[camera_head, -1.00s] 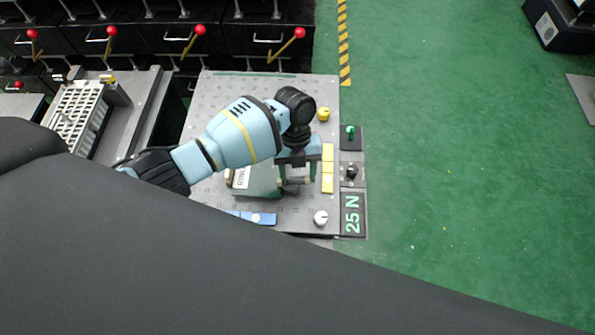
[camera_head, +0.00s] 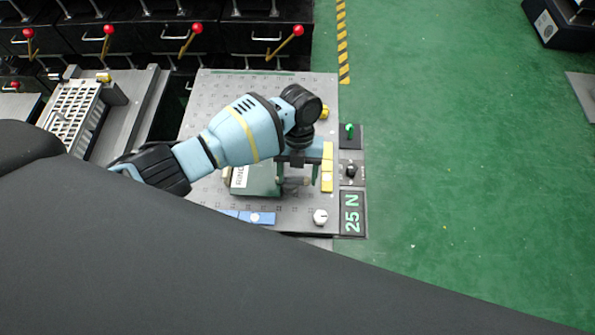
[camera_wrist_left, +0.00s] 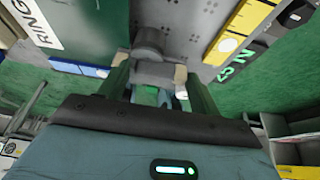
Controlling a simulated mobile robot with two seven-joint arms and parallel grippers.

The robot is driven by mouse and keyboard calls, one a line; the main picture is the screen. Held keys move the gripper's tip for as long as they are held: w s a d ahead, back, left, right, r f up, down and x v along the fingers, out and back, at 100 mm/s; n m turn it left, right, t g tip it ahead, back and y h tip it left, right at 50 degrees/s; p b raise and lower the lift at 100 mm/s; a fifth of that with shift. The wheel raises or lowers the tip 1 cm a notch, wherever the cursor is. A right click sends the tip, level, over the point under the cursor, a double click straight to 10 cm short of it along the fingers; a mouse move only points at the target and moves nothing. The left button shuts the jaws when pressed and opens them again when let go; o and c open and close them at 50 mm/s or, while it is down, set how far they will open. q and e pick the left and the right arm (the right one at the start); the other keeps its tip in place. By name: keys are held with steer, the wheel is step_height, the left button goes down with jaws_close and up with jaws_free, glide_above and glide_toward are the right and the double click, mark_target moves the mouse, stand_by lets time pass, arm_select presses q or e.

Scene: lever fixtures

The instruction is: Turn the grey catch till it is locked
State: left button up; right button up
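The grey catch (camera_wrist_left: 150,72) shows in the left wrist view as a grey block with a round grey knob at its far end. It lies between the fingertips of my left gripper (camera_wrist_left: 151,68). The green fingers are well apart, one at each side of the catch, with tan pads close to its sides; I cannot tell whether they touch it. In the head view my left gripper (camera_head: 296,178) points down over the panel, beside a green block with a white label (camera_head: 240,177), and its wrist hides part of the catch. My right gripper is not in view.
The grey panel (camera_head: 215,110) carries a yellow block (camera_head: 327,167), a blue plate (camera_head: 257,217), a white knob (camera_head: 320,217) and a yellow knob (camera_head: 324,112). A "25 N" sign (camera_head: 352,214) stands at its right edge. Red-tipped levers (camera_head: 298,31) line the back.

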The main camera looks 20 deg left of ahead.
arm_select(q)
steer(key=shift+o, duration=1.2)
steer(key=v, duration=0.7)
steer(key=shift+r+p, duration=0.4)
steer(key=shift+w, duration=0.15)
